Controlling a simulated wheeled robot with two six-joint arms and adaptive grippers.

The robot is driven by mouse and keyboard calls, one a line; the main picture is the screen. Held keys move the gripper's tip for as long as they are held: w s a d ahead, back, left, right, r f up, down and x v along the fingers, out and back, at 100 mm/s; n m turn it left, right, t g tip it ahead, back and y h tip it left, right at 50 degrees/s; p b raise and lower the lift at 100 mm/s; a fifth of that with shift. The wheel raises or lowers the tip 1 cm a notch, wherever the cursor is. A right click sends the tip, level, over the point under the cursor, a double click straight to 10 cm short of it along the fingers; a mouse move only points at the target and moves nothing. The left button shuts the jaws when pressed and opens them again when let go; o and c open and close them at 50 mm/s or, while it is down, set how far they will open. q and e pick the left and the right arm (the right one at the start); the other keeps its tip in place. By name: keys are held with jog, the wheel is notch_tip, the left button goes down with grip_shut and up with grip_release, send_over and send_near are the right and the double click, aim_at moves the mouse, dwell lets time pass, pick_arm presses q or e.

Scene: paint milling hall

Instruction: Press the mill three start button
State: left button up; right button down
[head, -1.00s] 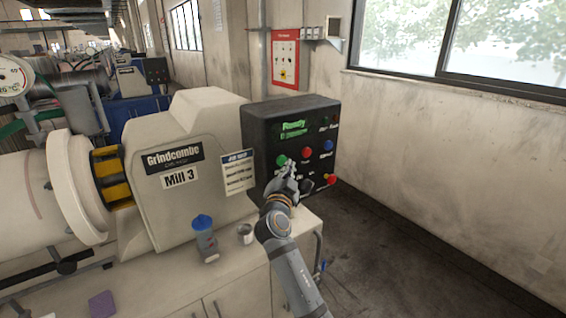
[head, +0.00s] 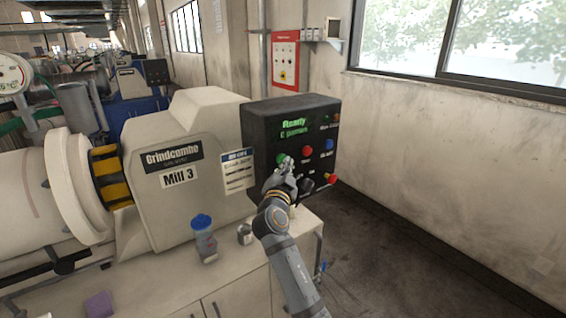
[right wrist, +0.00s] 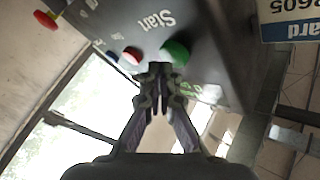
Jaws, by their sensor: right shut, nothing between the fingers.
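The black control box (head: 262,128) of Mill 3 (head: 180,178) has a lit green display reading "Ready". Its green button (head: 281,159) shows just left of my right gripper (head: 287,162). In the right wrist view the green button (right wrist: 174,51) sits beside the "Start" label (right wrist: 153,20), and my right fingertips (right wrist: 160,72) are together, empty, close below it in the picture. I cannot tell whether they touch it. A red button (head: 307,151) and a blue button (head: 329,144) are to the right. My left gripper is out of view.
A red mushroom knob (head: 331,180) sticks out at the box's lower right. A black knob (head: 306,186) is beside my gripper. A blue-lidded bottle (head: 204,240) and a small metal cup (head: 244,234) stand on the bench below. The floor to the right is clear.

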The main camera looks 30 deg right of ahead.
jog(key=shift+w+b, duration=0.45)
jog(key=shift+b, duration=0.2)
dwell(0.6)
jog(key=shift+s, duration=0.85)
jog(key=s, duration=0.3)
jog(key=s+b, duration=0.1)
jog(key=s, duration=0.1)
jog(key=shift+d, duration=0.25)
jog(key=shift+f, duration=0.1)
dwell(0.6)
